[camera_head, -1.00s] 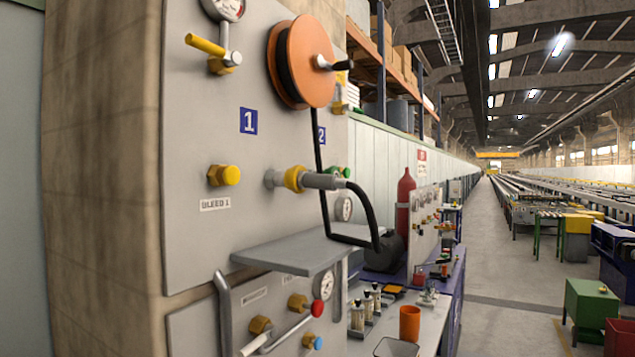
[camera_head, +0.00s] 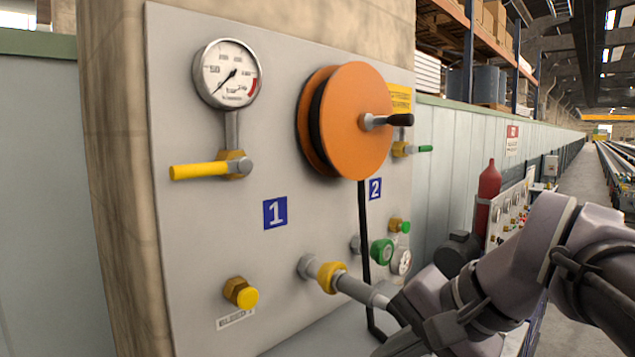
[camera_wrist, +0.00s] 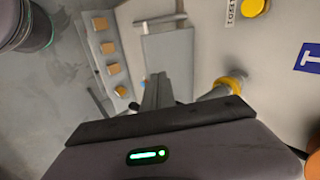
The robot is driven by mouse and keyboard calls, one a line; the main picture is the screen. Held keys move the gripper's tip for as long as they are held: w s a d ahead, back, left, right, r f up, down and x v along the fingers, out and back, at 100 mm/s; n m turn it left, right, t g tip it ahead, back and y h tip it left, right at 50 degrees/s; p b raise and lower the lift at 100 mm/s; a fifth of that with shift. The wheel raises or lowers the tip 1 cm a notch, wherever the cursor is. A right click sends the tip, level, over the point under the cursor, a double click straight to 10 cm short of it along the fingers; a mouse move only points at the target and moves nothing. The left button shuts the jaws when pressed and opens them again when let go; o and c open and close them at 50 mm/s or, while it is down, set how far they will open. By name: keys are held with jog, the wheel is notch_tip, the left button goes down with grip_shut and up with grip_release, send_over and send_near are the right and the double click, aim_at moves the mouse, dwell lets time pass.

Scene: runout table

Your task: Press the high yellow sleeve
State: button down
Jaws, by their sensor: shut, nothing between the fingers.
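The high yellow sleeve (camera_head: 330,277) is a yellow ring on a grey coupling that sticks out of the upper panel (camera_head: 190,240), below and right of the blue number 1 sign. The sleeve also shows in the wrist view (camera_wrist: 231,84), right of my fingers. My gripper (camera_wrist: 158,88) is shut and empty, its fingers pointing away from the wrist camera, apart from the sleeve in the picture. In the head view my arm comes in from the right, and its dark wrist covers part of the hose end below the coupling. My fingertips cannot be made out there.
A yellow bleed knob (camera_head: 241,292) sits left of the sleeve. An orange reel (camera_head: 345,120) with a black hose hangs above. A gauge (camera_head: 226,73) and yellow lever valve (camera_head: 208,168) are upper left. A grey shelf (camera_wrist: 168,60) juts out beside my fingers.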

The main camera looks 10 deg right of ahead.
jog(key=w+d+r+m+t+y+p, duration=0.1)
jog(key=w+d+r+p, duration=0.15)
jog(key=r, duration=0.45)
jog(key=w+d+r+p, duration=0.1)
jog(key=d+r+p, duration=0.15)
jog(key=r, duration=0.45)
send_near(337, 270)
notch_tip(337, 270, down, 4)
jog(key=shift+d+r+p, duration=0.1)
jog(key=shift+r+p, duration=0.05)
jog(key=shift+p, duration=0.25)
jog(key=w+a+p, duration=0.1)
jog(key=w+a, duration=0.1)
jog(key=shift+w+a, duration=0.15)
jog(key=shift+w, duration=0.25)
jog(key=shift+w+a+f, duration=0.2)
jog(key=shift+w+f, duration=0.05)
jog(key=shift+w, duration=0.2)
jog(key=shift+s, duration=0.1)
jog(key=shift+a, duration=0.1)
